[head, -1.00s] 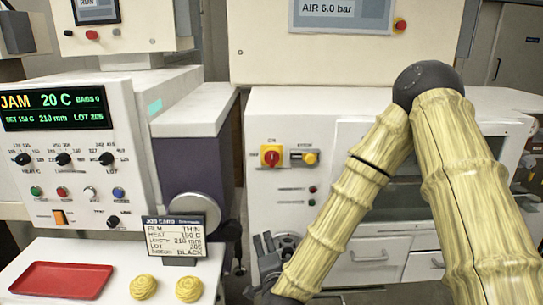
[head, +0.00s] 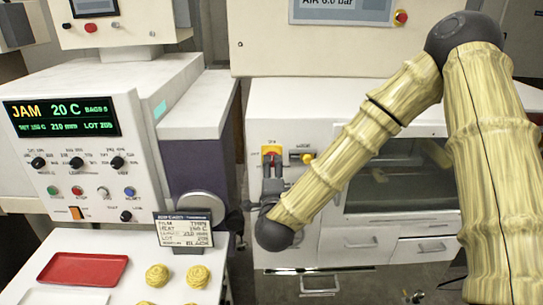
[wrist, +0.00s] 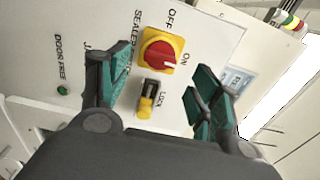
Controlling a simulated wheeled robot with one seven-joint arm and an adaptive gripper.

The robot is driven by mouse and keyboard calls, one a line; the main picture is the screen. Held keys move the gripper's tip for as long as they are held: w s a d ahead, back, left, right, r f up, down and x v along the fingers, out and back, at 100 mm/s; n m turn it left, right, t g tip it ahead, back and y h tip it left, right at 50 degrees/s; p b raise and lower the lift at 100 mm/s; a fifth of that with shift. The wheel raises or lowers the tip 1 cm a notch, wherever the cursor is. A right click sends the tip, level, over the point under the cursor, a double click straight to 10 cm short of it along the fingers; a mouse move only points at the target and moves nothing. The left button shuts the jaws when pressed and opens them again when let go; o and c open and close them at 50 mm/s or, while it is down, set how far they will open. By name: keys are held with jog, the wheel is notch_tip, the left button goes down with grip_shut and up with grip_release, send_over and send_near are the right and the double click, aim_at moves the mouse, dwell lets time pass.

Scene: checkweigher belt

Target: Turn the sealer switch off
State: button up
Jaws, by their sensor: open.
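The sealer switch (wrist: 158,49) is a red knob on a yellow plate, between OFF and ON labels. Its white mark points towards ON. Below it in the wrist view is a yellow and black lock piece (wrist: 149,98) labelled LOCK. In the head view the switch (head: 271,153) is on the white cabinet front, with the lock (head: 302,156) to its right. My gripper (wrist: 162,68) is open, its green-padded fingers either side of the switch and lock in the picture, with nothing between them. In the head view my gripper (head: 271,187) is just below the switch and partly hides the panel.
A white machine with a JAM display (head: 62,116) stands at left. A job card (head: 184,229), a red tray (head: 83,268) and several yellow noodle nests (head: 158,275) are in front of it. A green DOOR FREE lamp (wrist: 62,90) is left of my fingers.

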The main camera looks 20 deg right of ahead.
aim_at(272, 161)
jog(key=p+x, duration=0.2)
jog(key=x, duration=0.3)
jog(key=shift+w+r, duration=0.15)
jog(key=shift+p+x, duration=0.5)
jog(key=shift+x, duration=0.4)
jog(key=shift+f, duration=0.25)
jog(key=c, duration=1)
